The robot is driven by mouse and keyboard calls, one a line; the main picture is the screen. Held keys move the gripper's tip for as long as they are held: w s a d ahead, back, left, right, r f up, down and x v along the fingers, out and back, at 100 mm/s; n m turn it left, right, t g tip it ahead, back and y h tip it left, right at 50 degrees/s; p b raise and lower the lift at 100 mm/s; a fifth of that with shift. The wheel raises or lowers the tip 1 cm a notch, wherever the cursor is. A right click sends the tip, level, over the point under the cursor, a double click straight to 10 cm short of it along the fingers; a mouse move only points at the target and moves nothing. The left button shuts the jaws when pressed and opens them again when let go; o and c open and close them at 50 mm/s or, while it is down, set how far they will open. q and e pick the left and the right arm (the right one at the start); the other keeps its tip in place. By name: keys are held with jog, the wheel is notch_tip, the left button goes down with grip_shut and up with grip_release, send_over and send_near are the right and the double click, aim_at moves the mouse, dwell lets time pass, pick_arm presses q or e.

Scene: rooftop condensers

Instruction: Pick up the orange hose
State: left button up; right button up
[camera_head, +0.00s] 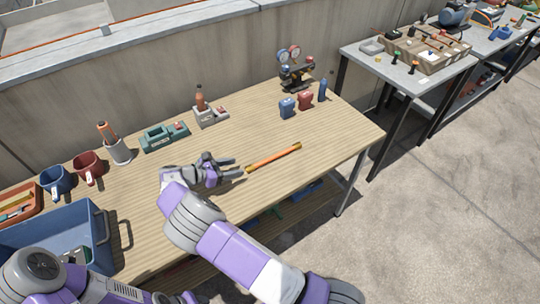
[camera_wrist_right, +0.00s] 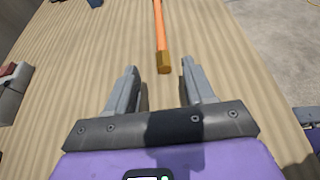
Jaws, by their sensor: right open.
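The orange hose (camera_head: 273,158) is a short straight length with brass-coloured ends. It lies flat on the wooden table in the head view. In the right wrist view the hose (camera_wrist_right: 159,25) runs away from me, its near brass end just beyond the fingertips and about midway between them. My right gripper (camera_head: 234,168) is open and empty, low over the table at the left end of the hose. Its two fingers show apart in the right wrist view (camera_wrist_right: 160,72). No left gripper fingers can be made out in the head view.
A blue crate (camera_head: 100,240) stands at the table's left front. Red and blue mugs, a cup (camera_head: 118,151) and green and grey devices line the back. A gauge set (camera_head: 294,72) and small red and blue items stand beyond the hose. The wood around the hose is clear.

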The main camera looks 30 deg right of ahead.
aim_at(251, 165)
jog(key=b+x, duration=0.1)
jog(key=x, duration=0.2)
jog(key=b+x, duration=0.1)
jog(key=x, duration=0.1)
jog(key=shift+s+d+f, duration=0.1)
jog(key=shift+d+f, duration=0.15)
jog(key=shift+f, duration=0.25)
jog(key=shift+d+f, duration=0.1)
jog(key=shift+d, duration=0.35)
grip_shut()
